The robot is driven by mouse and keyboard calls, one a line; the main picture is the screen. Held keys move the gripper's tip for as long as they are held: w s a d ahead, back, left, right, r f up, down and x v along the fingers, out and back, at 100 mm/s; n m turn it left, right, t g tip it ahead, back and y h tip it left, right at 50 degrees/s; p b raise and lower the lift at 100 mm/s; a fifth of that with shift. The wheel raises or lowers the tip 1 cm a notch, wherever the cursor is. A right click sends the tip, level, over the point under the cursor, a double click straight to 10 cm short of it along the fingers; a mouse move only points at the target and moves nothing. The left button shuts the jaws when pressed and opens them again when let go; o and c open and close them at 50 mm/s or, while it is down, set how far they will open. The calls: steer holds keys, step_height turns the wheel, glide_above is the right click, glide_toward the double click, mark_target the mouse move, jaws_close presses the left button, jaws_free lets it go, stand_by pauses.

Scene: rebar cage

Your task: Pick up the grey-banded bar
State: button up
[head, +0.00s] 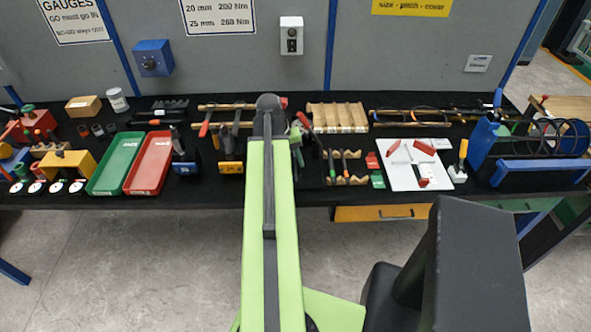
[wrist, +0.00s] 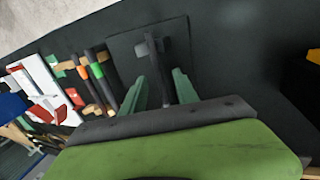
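In the wrist view, a dark bar with a grey block-like band (wrist: 143,49) lies in front of my gripper (wrist: 160,84). The two green fingers are apart, one on each side of the bar's dark shaft. I cannot tell how far above or around the shaft they are, and no contact shows. The lower end of the bar is hidden by my gripper body. To its left lie a bar with an orange band (wrist: 97,70) and a bar with a green band (wrist: 83,72). In the head view my arm hides the grey-banded bar.
Left of the bars in the wrist view is a white board (wrist: 42,85) with red pieces; the head view shows this board (head: 400,178) too. Red (head: 150,163) and green (head: 117,163) trays stand left of my arm. Dark mat right of the bar is clear in the wrist view.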

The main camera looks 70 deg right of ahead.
steer(key=shift+r, duration=0.15)
jaws_close()
steer(key=shift+r, duration=0.1)
